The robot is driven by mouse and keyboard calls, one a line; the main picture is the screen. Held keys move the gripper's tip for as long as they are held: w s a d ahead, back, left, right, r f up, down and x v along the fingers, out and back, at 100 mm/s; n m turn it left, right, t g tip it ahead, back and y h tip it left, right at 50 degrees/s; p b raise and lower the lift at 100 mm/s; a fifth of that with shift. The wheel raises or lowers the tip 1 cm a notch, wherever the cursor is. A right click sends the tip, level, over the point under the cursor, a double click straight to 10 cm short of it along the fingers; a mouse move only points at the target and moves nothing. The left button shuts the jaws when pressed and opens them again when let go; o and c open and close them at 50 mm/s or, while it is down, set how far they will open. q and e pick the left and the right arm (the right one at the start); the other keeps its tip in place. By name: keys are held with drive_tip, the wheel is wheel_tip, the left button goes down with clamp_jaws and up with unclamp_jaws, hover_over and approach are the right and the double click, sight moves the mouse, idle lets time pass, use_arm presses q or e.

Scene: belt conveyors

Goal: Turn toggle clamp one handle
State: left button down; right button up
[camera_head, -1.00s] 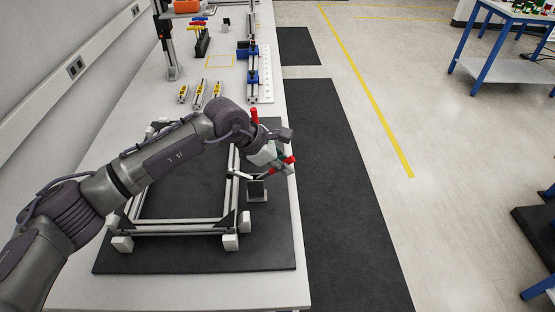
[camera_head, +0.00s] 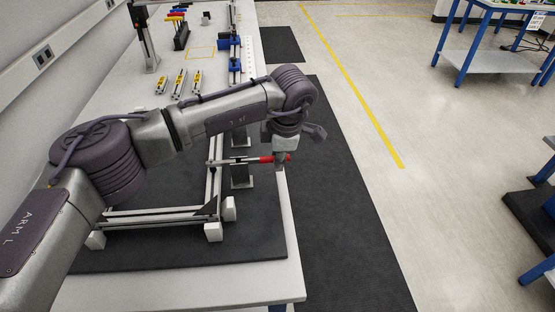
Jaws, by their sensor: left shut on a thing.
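A toggle clamp (camera_head: 239,160) with a red handle (camera_head: 268,159) stands on a metal bracket at the right side of an aluminium frame (camera_head: 150,217). The red handle lies about level and points right, towards the table's right edge. My left gripper (camera_head: 283,158) comes down from above at the handle's outer end and is shut on it. Its fingertips are small and partly hidden by the handle and wrist. A second metal bracket (camera_head: 240,137) shows behind the first, its upper part hidden by my left arm. My right gripper is not in view.
The frame rests on a dark mat (camera_head: 180,258) on the white table (camera_head: 200,291). Several small yellow-topped parts (camera_head: 179,83) and blue fixtures (camera_head: 235,60) stand farther back. The floor to the right of the table is open. My left arm covers part of the frame.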

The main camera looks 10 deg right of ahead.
use_arm(q)
drive_tip(key=shift+f, duration=0.15)
idle(0.3)
drive_tip(key=c, duration=1.1)
unclamp_jaws()
drive_tip(key=v, duration=1.2)
drive_tip(key=shift+w+d, duration=0.1)
drive_tip(key=shift+d, duration=0.05)
